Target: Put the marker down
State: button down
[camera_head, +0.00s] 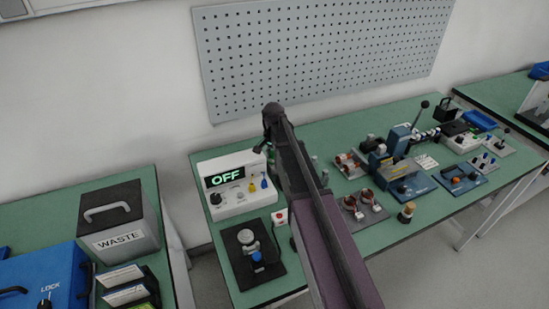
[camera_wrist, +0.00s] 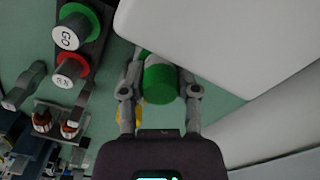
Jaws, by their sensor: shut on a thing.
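In the wrist view my gripper (camera_wrist: 161,72) is shut on a green marker (camera_wrist: 160,86), a finger on each side of its round green body. The marker is above the green bench top; I cannot tell whether it touches it. To the left, a green-bodied marker with a white "GO" end (camera_wrist: 66,38) and a red one with a white end (camera_wrist: 68,72) sit in a dark holder (camera_wrist: 97,48).
A large pale housing (camera_wrist: 225,40) is close on the right of the wrist view. In the head view a white tester reading "OFF" (camera_head: 235,200), a black fixture (camera_head: 246,270), copper-wound parts (camera_head: 352,205) and blue fixtures (camera_head: 398,136) occupy the bench. A WASTE bin (camera_head: 120,235) stands left.

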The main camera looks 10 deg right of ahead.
jog(key=shift+f+b, duration=0.45)
jog(key=shift+f, duration=0.05)
jog(key=shift+c, duration=1.8)
grip_release()
jog(key=shift+r, duration=0.2)
notch_tip(320, 180, up, 13)
jog(key=p, duration=1.3)
jog(key=shift+f, duration=0.2)
jog(key=s+n, duration=0.9)
jog(key=s, duration=1.4)
jog(key=shift+s+d, duration=0.15)
jog(key=shift+d, duration=0.05)
